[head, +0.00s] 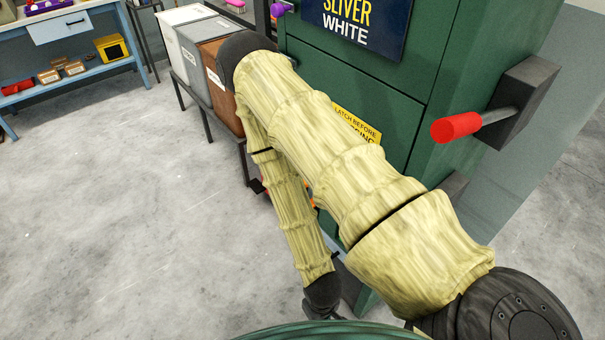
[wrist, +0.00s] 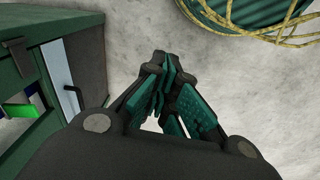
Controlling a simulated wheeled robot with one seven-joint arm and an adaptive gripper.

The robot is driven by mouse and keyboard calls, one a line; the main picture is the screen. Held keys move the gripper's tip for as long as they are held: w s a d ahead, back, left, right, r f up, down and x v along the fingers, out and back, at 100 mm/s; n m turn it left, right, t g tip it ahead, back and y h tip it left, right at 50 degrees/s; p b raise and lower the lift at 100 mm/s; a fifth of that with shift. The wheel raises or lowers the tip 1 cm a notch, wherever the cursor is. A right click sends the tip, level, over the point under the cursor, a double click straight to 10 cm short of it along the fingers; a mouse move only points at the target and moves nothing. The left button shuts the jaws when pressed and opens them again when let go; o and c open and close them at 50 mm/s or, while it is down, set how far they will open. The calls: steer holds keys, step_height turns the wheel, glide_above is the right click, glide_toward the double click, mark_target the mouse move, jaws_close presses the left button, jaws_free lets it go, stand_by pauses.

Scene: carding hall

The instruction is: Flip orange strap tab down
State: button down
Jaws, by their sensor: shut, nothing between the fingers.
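I cannot make out the orange strap tab clearly in either view. A small orange patch (head: 313,200) shows between my arm links in front of the green cabinet (head: 385,70); I cannot tell if it is the tab. My gripper (wrist: 168,68) is shut and empty in the wrist view, its teal-padded fingers over bare concrete floor. In the head view it is low, near the bottom edge, mostly dark and partly hidden. The green cabinet is also at the left of the wrist view (wrist: 22,62), apart from the fingers.
A red-tipped lever (head: 456,127) sticks out from the cabinet's right side. A yellow label (head: 357,122) is partly covered by my arm. Several bins (head: 186,48) stand left of the cabinet. A blue workbench (head: 90,72) is farther left. The floor between is clear.

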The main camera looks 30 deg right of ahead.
steer(key=w+d+r+m+t+h, duration=0.1)
steer(key=w+d+r+m+h, duration=0.15)
steer(key=w, duration=0.65)
steer(key=w+d+r+m+t+h, duration=0.15)
steer(key=w+d, duration=0.25)
steer(key=w, duration=0.4)
steer(key=w+d+r+m+t+h, duration=0.2)
steer(key=w+d+r+m, duration=0.1)
steer(key=w, duration=0.6)
steer(key=w+d+r+m+g+h, duration=0.1)
steer(key=w+d+r+m+g, duration=0.1)
steer(key=w+r+m, duration=0.2)
steer(key=w+d+r+m+g+h+b, duration=0.1)
steer(key=w+d+r+m+g+h, duration=0.1)
steer(key=w+r+m, duration=0.3)
step_height(320, 180, up, 7)
steer(key=w, duration=0.3)
steer(key=shift+m, duration=0.3)
steer(key=p+x, duration=0.1)
steer(key=x, duration=0.8)
steer(key=shift+s+d+f, duration=0.1)
steer(key=shift+f, duration=0.05)
steer(key=f, duration=0.2)
steer(key=shift+d+f, duration=0.25)
steer(key=shift+f, duration=0.15)
steer(key=shift+f+p, duration=0.3)
steer(key=shift+f, duration=0.55)
